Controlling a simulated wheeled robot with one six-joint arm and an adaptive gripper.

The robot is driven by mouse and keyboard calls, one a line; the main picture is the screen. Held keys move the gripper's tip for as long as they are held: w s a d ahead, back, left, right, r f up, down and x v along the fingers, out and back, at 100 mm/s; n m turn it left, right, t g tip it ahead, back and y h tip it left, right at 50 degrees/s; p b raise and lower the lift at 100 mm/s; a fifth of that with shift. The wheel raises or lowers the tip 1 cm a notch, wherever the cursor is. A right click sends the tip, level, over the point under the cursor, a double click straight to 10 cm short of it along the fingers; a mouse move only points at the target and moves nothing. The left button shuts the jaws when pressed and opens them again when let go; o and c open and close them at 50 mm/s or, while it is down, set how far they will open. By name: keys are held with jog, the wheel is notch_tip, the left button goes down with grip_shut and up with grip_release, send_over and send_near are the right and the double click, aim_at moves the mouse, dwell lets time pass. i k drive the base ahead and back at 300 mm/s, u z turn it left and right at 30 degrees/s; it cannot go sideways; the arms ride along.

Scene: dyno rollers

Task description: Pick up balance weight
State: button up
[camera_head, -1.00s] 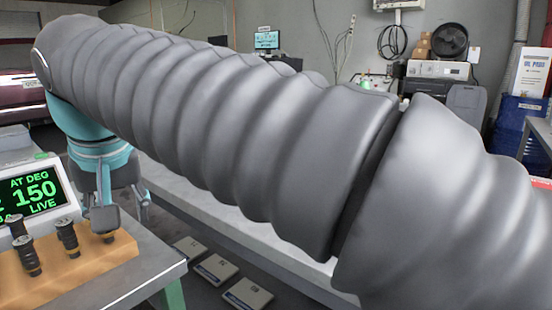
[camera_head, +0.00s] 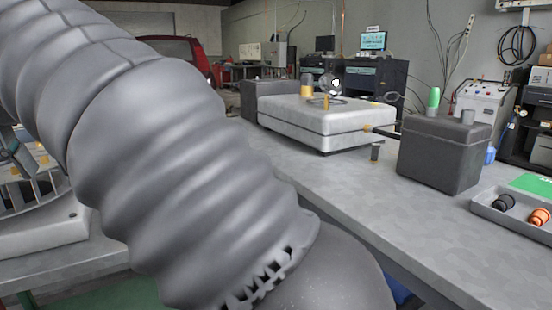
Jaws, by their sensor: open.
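No object that I can clearly identify as the balance weight shows now. A small dark upright cylinder (camera_head: 375,152) stands on the grey bench (camera_head: 350,195), but I cannot tell what it is. My own ribbed grey arm fills the left and lower middle of the view and hides much behind it. My gripper is not in view, so I cannot see its place relative to any weight.
A pale box-shaped machine (camera_head: 325,125) and a dark grey box (camera_head: 440,150) with a green-topped part stand on the bench. A grey tray (camera_head: 480,205) holds dark and orange pieces at right. The bench between them is mostly bare.

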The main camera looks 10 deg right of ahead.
aim_at(375, 146)
jog(key=k, duration=0.4)
jog(key=u, duration=1.35)
jog(key=i, duration=1.65)
jog(key=z, duration=4.25)
jog(key=i, duration=0.5)
jog(key=z, duration=0.05)
